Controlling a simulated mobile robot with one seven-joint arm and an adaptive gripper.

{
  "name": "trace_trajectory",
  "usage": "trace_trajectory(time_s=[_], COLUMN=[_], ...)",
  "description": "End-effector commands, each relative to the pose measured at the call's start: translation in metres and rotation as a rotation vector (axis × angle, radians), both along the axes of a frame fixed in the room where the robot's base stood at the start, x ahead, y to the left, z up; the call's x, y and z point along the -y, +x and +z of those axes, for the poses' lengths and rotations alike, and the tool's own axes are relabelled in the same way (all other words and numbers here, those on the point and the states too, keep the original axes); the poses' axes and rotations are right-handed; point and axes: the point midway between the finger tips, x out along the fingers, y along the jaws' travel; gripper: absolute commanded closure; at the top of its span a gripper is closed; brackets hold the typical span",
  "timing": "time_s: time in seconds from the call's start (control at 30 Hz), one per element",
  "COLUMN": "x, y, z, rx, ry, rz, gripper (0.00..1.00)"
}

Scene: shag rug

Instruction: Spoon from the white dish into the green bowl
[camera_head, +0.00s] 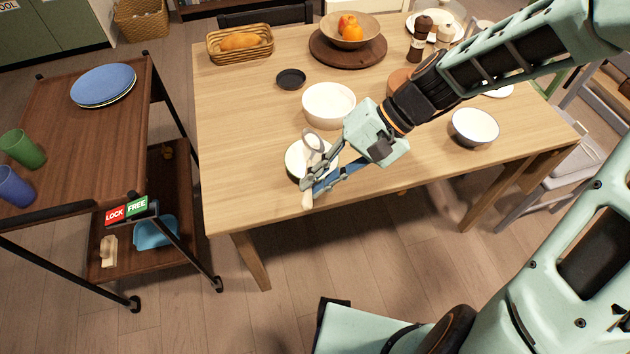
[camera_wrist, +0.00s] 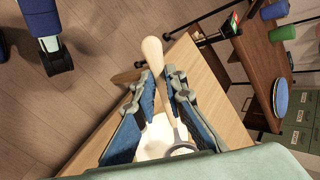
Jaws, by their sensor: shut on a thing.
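A spoon with a pale handle (camera_head: 307,200) and a grey round head is in my gripper (camera_head: 313,183). In the wrist view the pale handle (camera_wrist: 153,52) sticks out past the fingertips (camera_wrist: 163,84), and the head lies back between the fingers. A white dish with a dark rim (camera_head: 293,160) is below the gripper near the table's front edge, partly hidden by it. I cannot tell whether the spoon touches it. A deeper white bowl (camera_head: 329,104) stands behind. A bowl with a pale inside and dark outside (camera_head: 474,127) stands at right. No bowl looks clearly green.
The wooden table (camera_head: 240,140) has free room at its left. A small black dish (camera_head: 291,79), a bread basket (camera_head: 240,43) and a fruit bowl (camera_head: 348,29) stand farther back. A cart (camera_head: 60,130) with cups and blue plates (camera_head: 103,85) stands at left.

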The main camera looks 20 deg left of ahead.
Motion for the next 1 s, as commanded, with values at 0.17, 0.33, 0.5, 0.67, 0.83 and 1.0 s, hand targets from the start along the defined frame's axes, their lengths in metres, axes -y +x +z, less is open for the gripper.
trace_trajectory(time_s=[0.17,0.33,0.5,0.67,0.83,1.0], x=[0.003,0.004,0.005,0.006,0.008,0.005], y=[0.000,0.000,-0.001,0.000,0.000,-0.001], z=[-0.008,-0.010,-0.011,-0.012,-0.014,0.000], rx=[-0.038,-0.067,-0.092,-0.112,-0.133,-0.112], ry=[0.133,0.247,0.344,0.427,0.509,0.429], rz=[-0.039,-0.066,-0.090,-0.111,-0.132,-0.106], gripper=[1.00,1.00,1.00,1.00,1.00,1.00])
